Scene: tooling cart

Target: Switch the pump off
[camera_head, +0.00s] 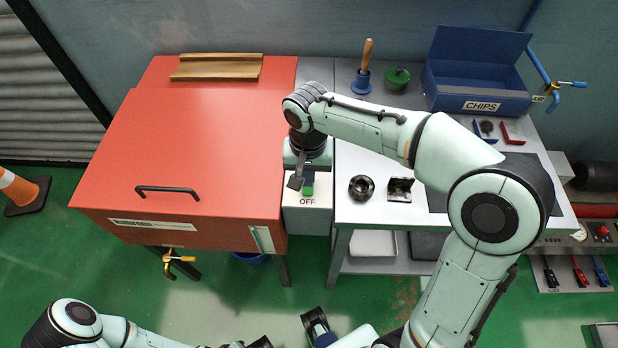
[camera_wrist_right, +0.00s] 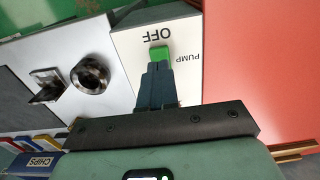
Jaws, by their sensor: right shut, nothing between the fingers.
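The pump switch is a green lever (camera_head: 308,186) on a pale box (camera_head: 306,222) between the red cabinet and the metal bench. The word OFF is printed on its near side. In the right wrist view the green lever (camera_wrist_right: 161,55) shows just beyond my fingertips, with OFF and PUMP printed beside it. My right gripper (camera_head: 295,183) is shut and empty, its tips close beside the lever; I cannot tell whether they touch it. The wrist and gripper hide the far part of the box.
The red cabinet (camera_head: 200,140) with a black handle stands directly left. On the bench (camera_head: 355,215) to the right are a dark round part (camera_head: 361,188) and a metal block (camera_head: 400,189). A blue chips bin (camera_head: 470,85) stands farther back. The green floor in front is partly clear.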

